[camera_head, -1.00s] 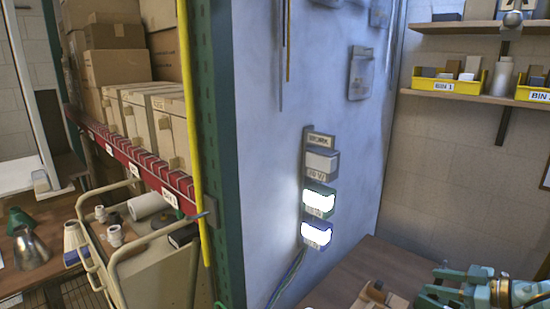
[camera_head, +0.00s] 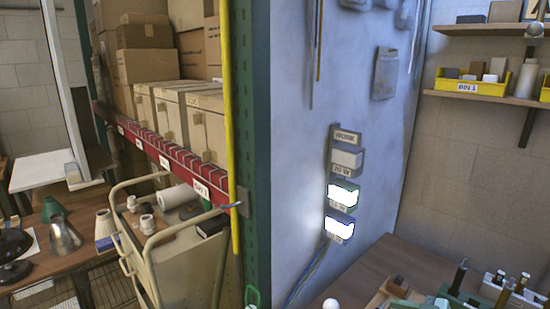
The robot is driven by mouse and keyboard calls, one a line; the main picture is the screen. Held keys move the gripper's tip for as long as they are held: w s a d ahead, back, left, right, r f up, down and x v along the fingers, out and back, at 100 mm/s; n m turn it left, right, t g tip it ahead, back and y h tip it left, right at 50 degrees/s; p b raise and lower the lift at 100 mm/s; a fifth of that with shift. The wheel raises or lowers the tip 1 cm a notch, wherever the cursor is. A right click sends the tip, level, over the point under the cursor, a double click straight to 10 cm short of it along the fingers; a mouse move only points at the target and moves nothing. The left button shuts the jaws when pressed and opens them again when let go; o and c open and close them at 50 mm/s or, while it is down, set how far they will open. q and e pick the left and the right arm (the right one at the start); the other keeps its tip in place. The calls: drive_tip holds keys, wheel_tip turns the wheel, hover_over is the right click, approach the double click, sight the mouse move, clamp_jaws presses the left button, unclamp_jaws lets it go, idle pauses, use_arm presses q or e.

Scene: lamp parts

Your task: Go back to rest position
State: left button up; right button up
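Neither gripper shows clearly enough to make out. A small green piece (camera_head: 252,297) pokes up at the bottom edge, and I cannot tell what it belongs to. Lamp parts are at the left: a metallic cone shade (camera_head: 62,232), a pale ribbed cone (camera_head: 104,225) and a dark round piece (camera_head: 14,250) on a wooden table (camera_head: 75,262). White fittings (camera_head: 147,224), a white cylinder (camera_head: 176,195) and a black box (camera_head: 212,225) lie on a cream cart (camera_head: 180,262).
A green rack post (camera_head: 257,170) with a yellow pole (camera_head: 233,130) stands in the middle, beside shelved cardboard boxes (camera_head: 185,120). At lower right a wooden bench (camera_head: 400,258) holds several small upright parts (camera_head: 502,293). Yellow bins (camera_head: 470,86) sit on a shelf.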

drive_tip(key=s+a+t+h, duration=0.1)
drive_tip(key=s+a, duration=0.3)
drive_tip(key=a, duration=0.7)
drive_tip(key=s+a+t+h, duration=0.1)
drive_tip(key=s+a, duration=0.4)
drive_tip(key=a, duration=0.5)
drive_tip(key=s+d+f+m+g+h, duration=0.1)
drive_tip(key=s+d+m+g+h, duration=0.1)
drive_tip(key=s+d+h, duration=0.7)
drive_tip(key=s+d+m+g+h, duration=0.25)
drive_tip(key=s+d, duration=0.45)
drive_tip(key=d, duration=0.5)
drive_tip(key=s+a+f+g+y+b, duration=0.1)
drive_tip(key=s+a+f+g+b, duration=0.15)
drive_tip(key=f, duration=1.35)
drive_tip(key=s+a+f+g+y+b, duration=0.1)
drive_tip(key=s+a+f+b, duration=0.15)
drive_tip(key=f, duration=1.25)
use_arm(q)
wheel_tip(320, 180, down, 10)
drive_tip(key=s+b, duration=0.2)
drive_tip(key=b, duration=0.3)
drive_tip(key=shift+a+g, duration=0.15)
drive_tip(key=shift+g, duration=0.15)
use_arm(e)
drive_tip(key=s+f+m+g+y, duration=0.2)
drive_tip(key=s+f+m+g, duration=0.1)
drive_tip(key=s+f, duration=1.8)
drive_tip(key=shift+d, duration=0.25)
